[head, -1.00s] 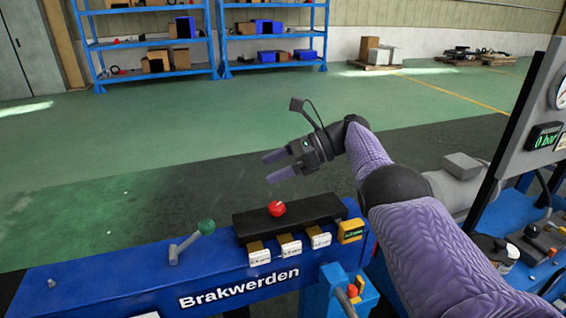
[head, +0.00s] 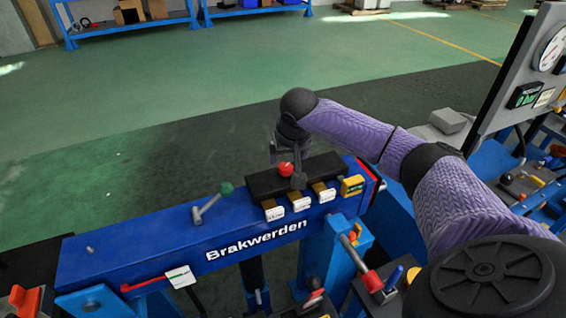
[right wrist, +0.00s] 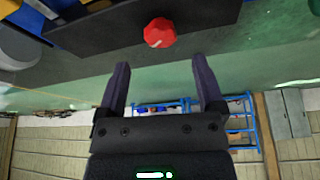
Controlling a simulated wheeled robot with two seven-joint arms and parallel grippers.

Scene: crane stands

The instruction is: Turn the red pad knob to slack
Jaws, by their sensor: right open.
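The red pad knob (head: 286,169) sits on a black block (head: 262,186) on top of the blue beam (head: 130,252) marked Brakwerden. In the right wrist view the red knob (right wrist: 160,32) shows faceted sides, beyond and roughly between the two fingertips. My right gripper (head: 285,162) points down at the knob in the head view, with its fingers partly hard to make out against the black block. In the right wrist view the right gripper (right wrist: 161,72) is open and empty, with the knob apart from its fingers. My left gripper is not in view.
Several tagged levers line the block's front, by a yellow box (head: 352,186). A gauge panel (head: 530,85) stands at the right. The green floor behind the beam is clear.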

